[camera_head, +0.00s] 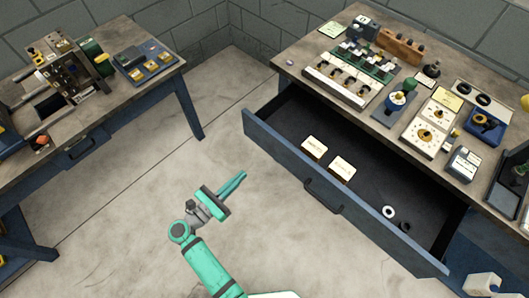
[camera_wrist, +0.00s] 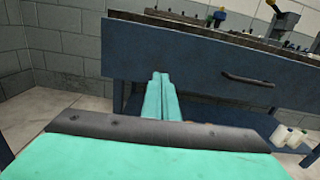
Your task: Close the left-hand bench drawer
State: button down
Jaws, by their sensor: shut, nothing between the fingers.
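The bench drawer (camera_head: 372,213) is pulled well out from the right-hand bench in the head view. It has a dark blue front with a dark bar handle (camera_head: 323,196). Two labelled blocks, a white ring and a small dark ring lie inside it. My gripper (camera_head: 242,174) is shut and empty, just left of the drawer front and apart from the handle. In the wrist view the shut fingers (camera_wrist: 161,76) point towards the blue drawer front (camera_wrist: 200,62), left of its handle (camera_wrist: 247,79). I cannot tell whether the fingertips touch it.
The right-hand bench top (camera_head: 297,56) carries several gauges, tools and trays. Another bench (camera_head: 121,100) with machinery stands at the left, with a small drawer handle (camera_head: 80,149) in its front. The floor (camera_head: 122,218) between them is clear. White containers (camera_wrist: 288,136) sit low at the right.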

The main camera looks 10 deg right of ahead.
aim_at(271, 147)
jog(key=shift+m, duration=0.3)
jog(key=x, duration=1.3)
jog(key=shift+w+d+f, duration=0.15)
jog(key=shift+w+f, duration=0.25)
jog(key=shift+w, duration=0.05)
